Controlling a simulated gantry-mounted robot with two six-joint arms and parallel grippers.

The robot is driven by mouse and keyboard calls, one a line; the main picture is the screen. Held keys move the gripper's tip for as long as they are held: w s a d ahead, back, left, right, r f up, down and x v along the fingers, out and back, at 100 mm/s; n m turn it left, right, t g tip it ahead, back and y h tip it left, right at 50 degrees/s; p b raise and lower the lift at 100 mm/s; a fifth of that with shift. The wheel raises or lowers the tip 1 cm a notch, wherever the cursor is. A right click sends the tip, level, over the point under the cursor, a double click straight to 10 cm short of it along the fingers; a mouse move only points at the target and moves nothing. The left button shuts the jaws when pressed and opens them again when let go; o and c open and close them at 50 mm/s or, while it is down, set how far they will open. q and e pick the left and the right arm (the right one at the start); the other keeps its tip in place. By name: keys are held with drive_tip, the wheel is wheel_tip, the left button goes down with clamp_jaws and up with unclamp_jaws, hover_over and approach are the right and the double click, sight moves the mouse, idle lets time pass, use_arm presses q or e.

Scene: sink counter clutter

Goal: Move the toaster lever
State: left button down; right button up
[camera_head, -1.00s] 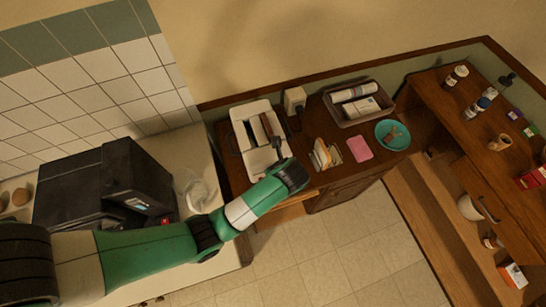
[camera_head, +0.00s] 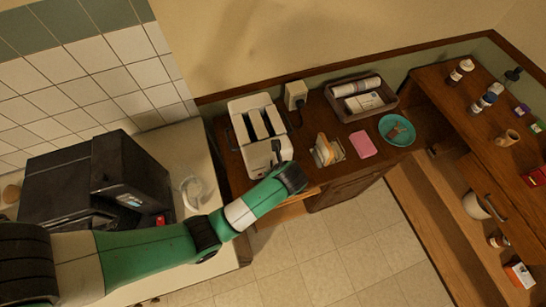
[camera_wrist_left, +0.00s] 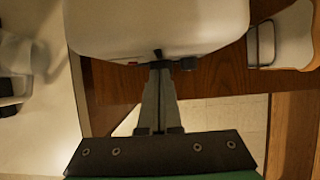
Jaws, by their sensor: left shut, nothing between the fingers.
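The white toaster (camera_head: 247,105) stands on the wooden counter in the head view, its top slots facing up. Its rounded end fills the top of the left wrist view (camera_wrist_left: 150,25). A small dark lever (camera_wrist_left: 187,64) shows at the toaster's lower edge in the wrist view, beside the fingertips. My left gripper (camera_head: 277,148) is at the toaster's near end, and its fingers are together and empty. The tips also show in the wrist view (camera_wrist_left: 159,68), close under that edge; whether they touch the lever I cannot tell. My right gripper is out of view.
A rack of slices (camera_head: 326,150), a pink sponge (camera_head: 363,145), a grey tray (camera_head: 345,113) and a teal plate (camera_head: 408,136) stand to the right. A black machine (camera_head: 125,170) is at left.

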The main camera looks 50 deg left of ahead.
use_arm(q)
drive_tip(key=d+p, duration=0.1)
drive_tip(key=s+d+r+p, duration=0.1)
drive_tip(key=d, duration=0.1)
drive_tip(key=shift+r, duration=0.15)
drive_tip(key=p+v, duration=0.6)
drive_tip(key=v, duration=0.5)
drive_tip(key=shift+r, duration=0.35)
drive_tip(key=shift+f, duration=0.1)
